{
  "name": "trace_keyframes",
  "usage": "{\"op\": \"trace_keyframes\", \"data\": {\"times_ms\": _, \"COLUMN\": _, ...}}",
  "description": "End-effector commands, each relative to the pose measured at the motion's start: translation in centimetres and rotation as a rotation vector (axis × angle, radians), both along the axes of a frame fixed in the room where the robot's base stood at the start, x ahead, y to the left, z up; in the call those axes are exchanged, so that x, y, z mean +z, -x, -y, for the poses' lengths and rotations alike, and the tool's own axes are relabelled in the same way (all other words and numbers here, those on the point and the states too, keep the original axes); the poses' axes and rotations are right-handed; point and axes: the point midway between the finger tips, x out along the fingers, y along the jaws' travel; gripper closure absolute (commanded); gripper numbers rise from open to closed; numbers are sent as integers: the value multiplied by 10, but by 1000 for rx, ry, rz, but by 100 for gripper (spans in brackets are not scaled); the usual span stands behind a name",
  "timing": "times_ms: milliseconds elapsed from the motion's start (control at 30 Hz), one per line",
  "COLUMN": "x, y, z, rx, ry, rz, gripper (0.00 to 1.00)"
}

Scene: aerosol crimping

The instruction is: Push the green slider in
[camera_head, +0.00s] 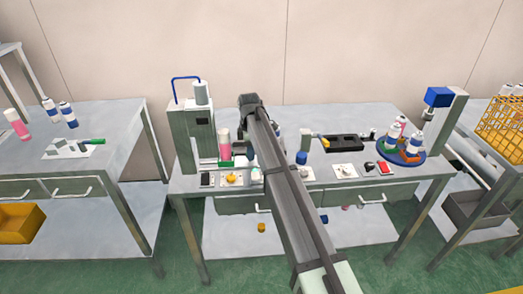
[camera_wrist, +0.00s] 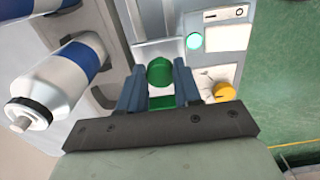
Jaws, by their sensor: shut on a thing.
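In the wrist view, the green slider (camera_wrist: 160,72) shows as a round green knob with a flat green part below it, in front of a light grey fixture. My gripper (camera_wrist: 159,75) has its two blue-grey fingers on either side of the knob, shut on it. The lower part of the slider is partly hidden by the gripper body. In the head view, my arm covers the gripper, and a green part of the slider (camera_head: 226,163) shows below a pink can at the station on the left of the table.
A blue turntable (camera_head: 383,157) with bottles stands at the table's right.

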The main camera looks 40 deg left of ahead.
Motion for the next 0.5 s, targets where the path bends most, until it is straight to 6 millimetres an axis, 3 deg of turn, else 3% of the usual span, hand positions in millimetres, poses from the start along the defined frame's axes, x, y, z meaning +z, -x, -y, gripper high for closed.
{"op": "trace_keyframes", "data": {"times_ms": 200, "x": 0, "y": 26, "z": -28, "rx": 3, "ry": -1, "rz": 1, "gripper": 100}}
{"op": "trace_keyframes", "data": {"times_ms": 500, "x": 0, "y": 43, "z": -44, "rx": 0, "ry": -1, "rz": 0, "gripper": 100}}
